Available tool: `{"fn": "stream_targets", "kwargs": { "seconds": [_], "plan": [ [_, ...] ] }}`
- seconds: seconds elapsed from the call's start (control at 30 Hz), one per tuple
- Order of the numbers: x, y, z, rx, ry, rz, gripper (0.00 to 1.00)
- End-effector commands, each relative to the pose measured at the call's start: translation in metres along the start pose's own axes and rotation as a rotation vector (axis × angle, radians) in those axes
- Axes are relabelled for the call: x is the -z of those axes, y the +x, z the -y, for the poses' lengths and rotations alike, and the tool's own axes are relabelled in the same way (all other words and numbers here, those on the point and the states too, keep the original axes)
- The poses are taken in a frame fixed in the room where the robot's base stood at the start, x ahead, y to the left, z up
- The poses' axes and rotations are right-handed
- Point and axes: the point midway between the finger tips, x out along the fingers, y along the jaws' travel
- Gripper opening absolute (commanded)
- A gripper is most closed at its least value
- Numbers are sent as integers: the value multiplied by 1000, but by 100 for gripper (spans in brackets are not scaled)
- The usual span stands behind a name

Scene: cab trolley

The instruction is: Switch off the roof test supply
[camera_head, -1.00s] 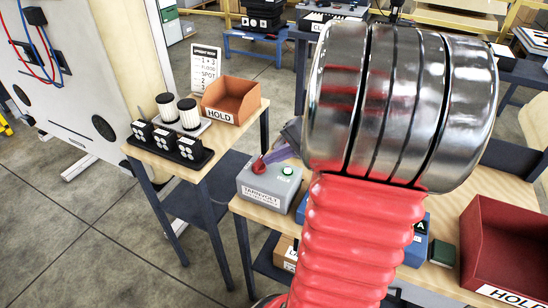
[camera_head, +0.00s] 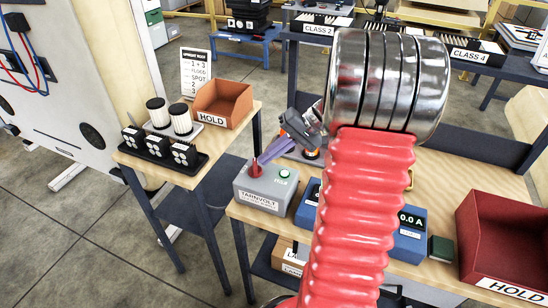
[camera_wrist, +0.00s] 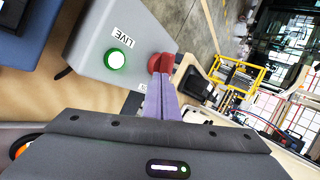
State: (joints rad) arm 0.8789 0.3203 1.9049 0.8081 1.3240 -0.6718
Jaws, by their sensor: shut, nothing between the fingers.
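A grey box (camera_head: 265,187) with a "TARNVOLT" label stands at the left end of the wooden bench. On its top are a red knob (camera_head: 255,169) and a green lamp (camera_head: 285,174) marked "LIVE", which looks lit. The wrist view also shows the red knob (camera_wrist: 155,62) and the bright green lamp (camera_wrist: 115,60). My gripper (camera_head: 261,161) has its purple fingers together, with the tips at the red knob. They overlap its edge in view; I cannot tell whether they press on it. The knob is partly hidden by the fingers.
A blue unit (camera_head: 409,240) reading "0.0 A" stands right of the grey box, partly behind my arm. A red "HOLD" bin (camera_head: 500,235) is at the right. A side table at left holds an orange "HOLD" bin (camera_head: 223,98) and black blocks (camera_head: 157,146).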

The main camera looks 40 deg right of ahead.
Motion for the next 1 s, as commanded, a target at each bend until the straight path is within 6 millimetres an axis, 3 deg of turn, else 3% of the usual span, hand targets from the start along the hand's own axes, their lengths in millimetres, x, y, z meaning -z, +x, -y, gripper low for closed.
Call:
{"fn": "stream_targets", "kwargs": {
  "seconds": [0.5, 1.0],
  "plan": [
    [17, 12, 10, 0, -313, 339, 0],
    [22, 17, 16, 0, -313, 337, 0]
  ]
}}
